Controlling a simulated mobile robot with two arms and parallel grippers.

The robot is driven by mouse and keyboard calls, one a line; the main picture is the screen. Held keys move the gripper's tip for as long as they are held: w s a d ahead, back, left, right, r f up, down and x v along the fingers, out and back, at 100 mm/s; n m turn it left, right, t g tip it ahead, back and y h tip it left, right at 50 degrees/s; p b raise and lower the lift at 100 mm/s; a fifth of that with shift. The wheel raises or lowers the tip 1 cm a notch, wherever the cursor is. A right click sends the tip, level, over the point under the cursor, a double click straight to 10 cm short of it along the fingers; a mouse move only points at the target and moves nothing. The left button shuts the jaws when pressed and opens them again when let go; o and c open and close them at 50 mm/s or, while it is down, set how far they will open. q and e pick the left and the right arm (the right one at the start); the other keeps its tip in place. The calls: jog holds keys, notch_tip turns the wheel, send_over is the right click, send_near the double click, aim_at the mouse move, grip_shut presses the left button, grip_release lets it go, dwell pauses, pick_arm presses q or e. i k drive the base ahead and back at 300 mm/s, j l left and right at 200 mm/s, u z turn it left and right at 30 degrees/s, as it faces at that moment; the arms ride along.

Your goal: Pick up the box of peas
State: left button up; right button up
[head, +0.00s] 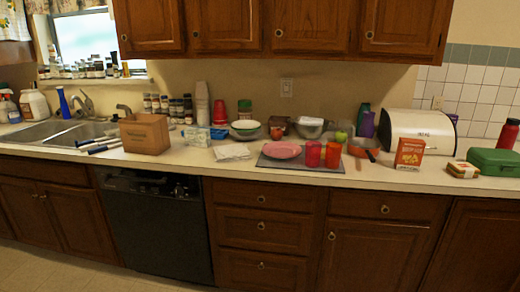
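I cannot read any label as peas, so I cannot tell which box is the box of peas. A small low box (463,170) with red, white and yellowish sides lies near the counter's front edge at the right. An upright orange-red box (408,156) with pale print stands to its left, in front of the white bread bin. A blue and white box (197,136) lies at the left, beside an open brown cardboard box (145,134), whose inside is mostly hidden. Neither of my grippers is in view.
The counter (350,178) is crowded. A green case (495,162) and red bottle (508,134) are at the right. A white bread bin (419,130) stands behind. A mat with a pink plate (282,150) and red cups (313,153) is central. The sink (45,134) is left.

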aim_at(196, 138)
jog(key=i+u, duration=0.7)
jog(key=i, duration=0.15)
jog(key=i+l+u, duration=0.2)
jog(key=i+u, duration=0.15)
jog(key=i+j+u, duration=0.2)
jog(key=i+u, duration=0.2)
jog(key=i+j+u, duration=0.1)
jog(key=i+u, duration=0.65)
jog(key=i+l+u, duration=0.15)
jog(key=i+u, duration=0.2)
jog(key=i+z, duration=0.1)
jog(key=z, duration=0.7)
jog(key=i+j+z, duration=0.1)
jog(key=z, duration=0.3)
jog(key=j+z, duration=0.1)
jog(key=z, duration=0.35)
jog(key=i+j+z, duration=0.1)
jog(key=z, duration=0.3)
